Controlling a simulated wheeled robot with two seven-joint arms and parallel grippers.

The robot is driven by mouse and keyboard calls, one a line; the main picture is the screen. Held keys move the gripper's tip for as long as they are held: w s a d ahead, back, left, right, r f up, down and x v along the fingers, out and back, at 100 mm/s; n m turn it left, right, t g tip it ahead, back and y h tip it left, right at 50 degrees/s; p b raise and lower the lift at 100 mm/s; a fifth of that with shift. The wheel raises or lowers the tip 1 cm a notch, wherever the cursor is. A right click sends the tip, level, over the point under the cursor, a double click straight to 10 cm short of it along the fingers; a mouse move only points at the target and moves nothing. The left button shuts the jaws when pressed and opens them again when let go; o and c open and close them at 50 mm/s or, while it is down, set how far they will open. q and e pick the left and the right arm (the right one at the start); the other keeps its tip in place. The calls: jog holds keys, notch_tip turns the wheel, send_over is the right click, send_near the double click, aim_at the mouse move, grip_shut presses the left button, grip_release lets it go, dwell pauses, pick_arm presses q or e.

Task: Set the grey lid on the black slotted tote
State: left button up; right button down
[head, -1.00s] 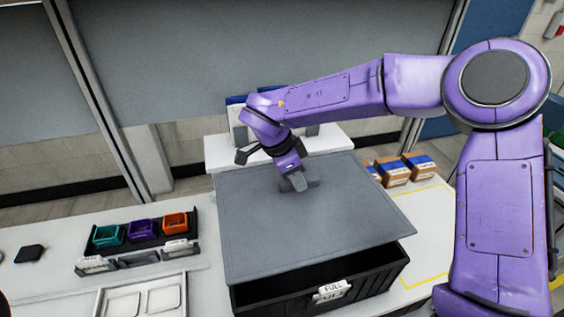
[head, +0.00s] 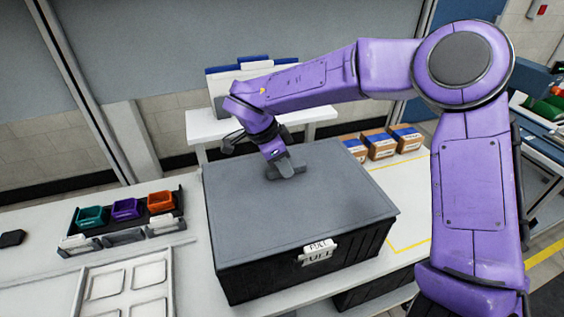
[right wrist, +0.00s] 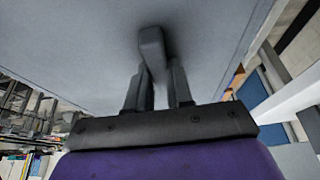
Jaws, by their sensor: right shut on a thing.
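The grey lid (head: 300,207) lies over the top of the black slotted tote (head: 345,252) in the head view. Its edges look lined up with the tote's rim, and no gap shows along the front. My right gripper (head: 284,168) is shut on the handle in the middle of the lid. In the right wrist view the fingers (right wrist: 153,85) close on the handle (right wrist: 151,42), with the lid's grey surface (right wrist: 75,45) filling the upper part. The tote's inside is hidden under the lid. My left gripper is not in view.
A rack with teal, purple and orange bins (head: 126,210) stands left of the tote. A pale tray (head: 128,287) lies at front left. Small cardboard boxes (head: 380,144) stand behind the tote at right. A yellow-outlined area (head: 412,190) of table is clear there.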

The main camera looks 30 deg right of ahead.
jog(key=shift+w+f, duration=0.15)
jog(key=shift+w, duration=0.25)
jog(key=shift+s+a, duration=0.1)
jog(key=shift+s, duration=0.2)
jog(key=shift+p, duration=0.35)
jog(key=shift+w+p, duration=0.15)
jog(key=shift+p, duration=0.5)
jog(key=shift+f, duration=0.7)
dwell(0.8)
jog(key=c, duration=0.9)
grip_release()
